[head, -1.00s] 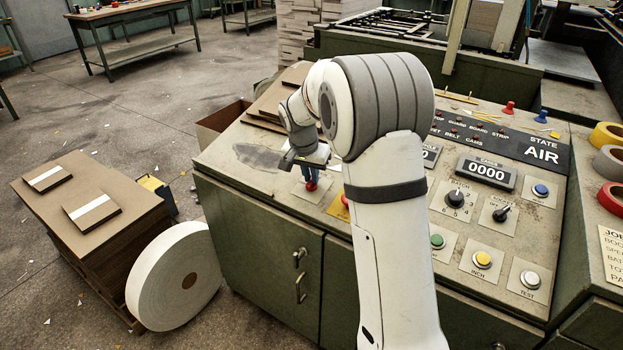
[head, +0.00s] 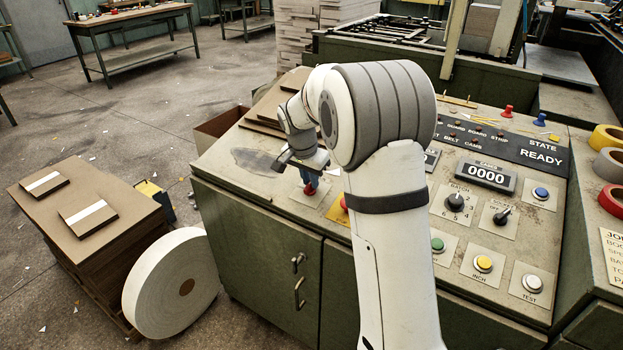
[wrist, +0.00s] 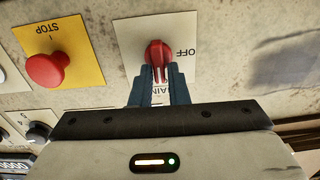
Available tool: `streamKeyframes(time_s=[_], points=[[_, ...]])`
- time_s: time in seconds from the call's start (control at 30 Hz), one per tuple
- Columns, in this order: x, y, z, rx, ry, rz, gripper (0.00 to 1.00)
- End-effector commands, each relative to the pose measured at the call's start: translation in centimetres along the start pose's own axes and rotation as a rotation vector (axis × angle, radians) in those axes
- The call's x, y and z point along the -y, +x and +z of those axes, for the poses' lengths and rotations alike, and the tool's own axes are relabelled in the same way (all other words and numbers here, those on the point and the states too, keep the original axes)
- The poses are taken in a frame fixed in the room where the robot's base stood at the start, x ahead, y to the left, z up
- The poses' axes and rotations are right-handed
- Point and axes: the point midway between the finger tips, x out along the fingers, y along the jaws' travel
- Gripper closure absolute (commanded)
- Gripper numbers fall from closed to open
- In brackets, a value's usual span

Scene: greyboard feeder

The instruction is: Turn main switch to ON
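The main switch is a red rotary knob (wrist: 158,52) on a pale square plate (wrist: 187,82). The word OFF is printed to the knob's right in the wrist view, and a partly covered MAIN label lies below it. The knob's grip lies roughly upright in that view, not towards OFF. My gripper (wrist: 158,72) has its two blue fingers closed on either side of the knob. In the head view my gripper (head: 309,182) points down onto the red knob (head: 310,189). The ON mark is not visible.
A red STOP button (wrist: 47,70) on a yellow plate sits beside the switch. The panel's state display (head: 541,154) reads READY and the counter (head: 487,176) reads 0000. Selector knobs and push buttons lie to the right. Boards (head: 264,122) lie at the panel's left.

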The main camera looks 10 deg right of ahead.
Motion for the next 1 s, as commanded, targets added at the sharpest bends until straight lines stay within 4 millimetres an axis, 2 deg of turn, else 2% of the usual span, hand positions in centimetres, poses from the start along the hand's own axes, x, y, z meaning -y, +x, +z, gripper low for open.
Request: streamKeyframes(time_s=[0.03, 0.2, 0.47, 0.57, 0.9, 1.0], points=[[0.0, 0.0, 0.0, 0.0, 0.0, 0.0, 0.81], [0.0, 0.0, 0.1, 0.001, -0.001, 0.002, 0.67], [0.0, -0.1, 0.1, 0.002, -0.002, 0.002, 0.67], [0.0, -1.1, 0.0, 0.001, -0.002, 0.001, 0.67], [0.0, -6.6, 0.0, 0.0, -0.002, 0.0, 0.67], [0.0, -7.4, 0.1, 0.001, -0.002, 0.002, 0.67]])
